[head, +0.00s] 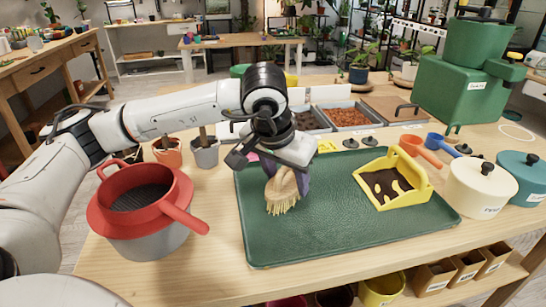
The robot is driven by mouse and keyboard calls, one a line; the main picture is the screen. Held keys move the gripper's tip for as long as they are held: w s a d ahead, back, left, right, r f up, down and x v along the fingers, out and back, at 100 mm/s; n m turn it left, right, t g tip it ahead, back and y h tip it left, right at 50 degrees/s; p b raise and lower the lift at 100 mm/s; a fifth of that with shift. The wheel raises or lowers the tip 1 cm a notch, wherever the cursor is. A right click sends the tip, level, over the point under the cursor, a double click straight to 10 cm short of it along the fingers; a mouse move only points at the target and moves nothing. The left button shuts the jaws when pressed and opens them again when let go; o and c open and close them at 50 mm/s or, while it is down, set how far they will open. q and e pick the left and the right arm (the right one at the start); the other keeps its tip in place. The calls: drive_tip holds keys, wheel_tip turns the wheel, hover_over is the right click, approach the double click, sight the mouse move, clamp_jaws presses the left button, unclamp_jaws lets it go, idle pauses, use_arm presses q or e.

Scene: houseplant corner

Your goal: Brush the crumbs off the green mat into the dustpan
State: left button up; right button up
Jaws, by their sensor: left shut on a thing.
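The green mat (330,238) lies on the wooden table. My left gripper (284,168) is shut on a brush (281,190) with a pale wooden body and yellow bristles. The bristles point down over the left part of the mat; I cannot tell whether they touch it. The yellow dustpan (424,188) sits on the right part of the mat, with a handle at its upper side and dark matter inside. I cannot make out separate crumbs on the mat; the brush and gripper hide part of it. My right gripper is out of view.
A grey pot with a red sieve (185,205) stands left of the mat. A cream canister (480,187) and a teal canister (521,178) stand at the right. Trays of soil and reddish pellets (347,117) are behind. The mat's front middle looks clear.

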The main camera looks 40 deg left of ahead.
use_arm(q)
drive_tip(key=shift+s+a+f, duration=0.1)
drive_tip(key=shift+s+a, duration=0.45)
drive_tip(key=shift+s, duration=0.05)
wheel_tip(320, 180, up, 3)
drive_tip(key=shift+s+a+f+p, duration=0.1)
drive_tip(key=shift+s+p, duration=0.05)
drive_tip(key=shift+p, duration=0.4)
wheel_tip(320, 180, up, 2)
drive_tip(key=shift+r+p, duration=0.1)
drive_tip(key=shift+p, duration=0.7)
drive_tip(key=shift+r+p, duration=0.55)
drive_tip(key=shift+r, duration=0.15)
drive_tip(key=shift+r+p, duration=0.5)
drive_tip(key=shift+r, duration=0.45)
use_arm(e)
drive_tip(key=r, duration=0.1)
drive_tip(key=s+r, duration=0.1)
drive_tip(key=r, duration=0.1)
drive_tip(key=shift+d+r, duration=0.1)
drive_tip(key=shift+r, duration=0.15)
